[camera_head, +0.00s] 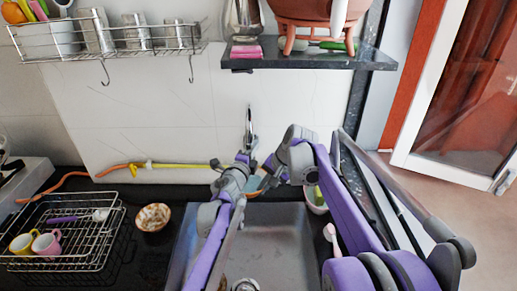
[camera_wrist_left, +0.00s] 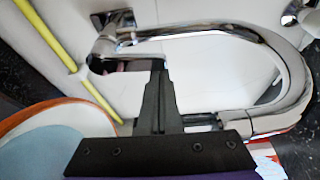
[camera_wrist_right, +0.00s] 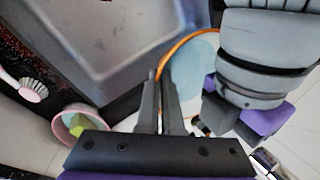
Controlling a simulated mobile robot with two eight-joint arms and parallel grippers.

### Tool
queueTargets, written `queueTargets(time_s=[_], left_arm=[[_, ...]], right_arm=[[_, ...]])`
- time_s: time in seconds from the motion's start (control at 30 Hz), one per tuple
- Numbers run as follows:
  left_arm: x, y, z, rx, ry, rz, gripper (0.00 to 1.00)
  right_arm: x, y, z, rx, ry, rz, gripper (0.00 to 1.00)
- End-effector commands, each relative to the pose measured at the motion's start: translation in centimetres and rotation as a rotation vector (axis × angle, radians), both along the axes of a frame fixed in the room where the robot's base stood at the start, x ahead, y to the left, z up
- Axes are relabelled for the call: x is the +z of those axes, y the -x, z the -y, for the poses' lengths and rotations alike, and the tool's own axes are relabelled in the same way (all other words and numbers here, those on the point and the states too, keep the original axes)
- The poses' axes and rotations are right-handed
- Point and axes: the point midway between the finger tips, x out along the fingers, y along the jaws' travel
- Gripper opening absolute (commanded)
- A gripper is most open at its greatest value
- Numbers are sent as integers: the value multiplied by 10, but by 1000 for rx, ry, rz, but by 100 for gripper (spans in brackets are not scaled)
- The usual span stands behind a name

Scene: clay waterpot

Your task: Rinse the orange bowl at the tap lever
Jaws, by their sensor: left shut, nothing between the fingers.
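The orange-rimmed bowl (camera_wrist_right: 190,65) has a pale blue inside. Its rim lies between the fingers of my right gripper (camera_wrist_right: 160,100), which is shut on it. In the head view the bowl (camera_head: 254,184) is at the back edge of the sink, partly hidden by my arms. The left wrist view shows it at lower left (camera_wrist_left: 55,138). My left gripper (camera_wrist_left: 158,75) is shut and empty, its fingertips close to the chrome tap lever (camera_wrist_left: 135,65); I cannot tell if they touch. The chrome tap (camera_wrist_left: 285,60) curves to the right. No running water is visible.
The grey sink (camera_head: 275,245) lies below my arms. A stained brown bowl (camera_head: 153,217) and a dish rack (camera_head: 70,225) with cups stand left. A pinkish bowl (camera_wrist_right: 80,127) and pink brush (camera_wrist_right: 30,90) sit beside the sink. A yellow hose (camera_head: 180,166) runs along the wall.

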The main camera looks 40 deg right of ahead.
Motion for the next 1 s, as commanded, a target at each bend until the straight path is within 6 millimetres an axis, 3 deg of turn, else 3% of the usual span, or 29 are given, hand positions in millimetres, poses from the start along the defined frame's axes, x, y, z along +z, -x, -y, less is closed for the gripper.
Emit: queueTargets(time_s=[0.37, 0.8, 1.0], left_arm=[[0, 2, -3, 0, -1, 0, 0], [0, 39, -66, 0, -1, 0, 0], [-1, 49, -84, 1, -1, 0, 0]], right_arm=[[0, 0, 0, 0, 0, 0, 0], [0, 0, 0, 0, 0, 0, 0], [0, 0, 0, 0, 0, 0, 0]])
